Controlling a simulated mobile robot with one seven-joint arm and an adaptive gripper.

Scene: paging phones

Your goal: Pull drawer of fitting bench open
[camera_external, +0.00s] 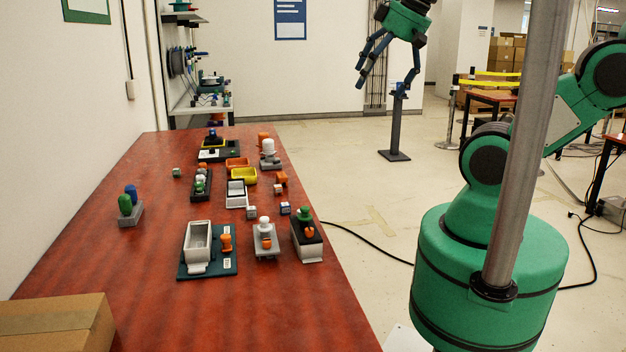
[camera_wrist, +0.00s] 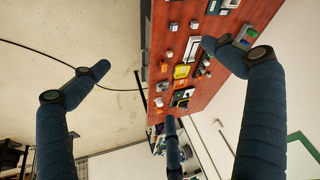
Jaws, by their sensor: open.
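A long red-brown table (camera_external: 90,285) bears several small fixtures. No part is plainly labelled as the fitting bench. A light grey open-topped box (camera_external: 198,242) with a pale, handle-like piece at its near end sits on a dark teal plate near the table's middle; I cannot tell whether it is the drawer. My gripper (camera_external: 383,82) is open and empty, high above the floor beyond the table's right edge, apart from everything on the table. In the wrist view its fingers (camera_wrist: 155,58) are spread, with the table (camera_wrist: 228,82) behind them at a distance.
Grey and dark fixtures with knobs (camera_external: 266,239) stand right of the teal plate. Yellow (camera_external: 244,175) and orange bins are farther back. A cardboard box (camera_external: 55,325) fills the near left corner. A dark stand (camera_external: 395,130) is on the floor below my gripper. The table's near middle is clear.

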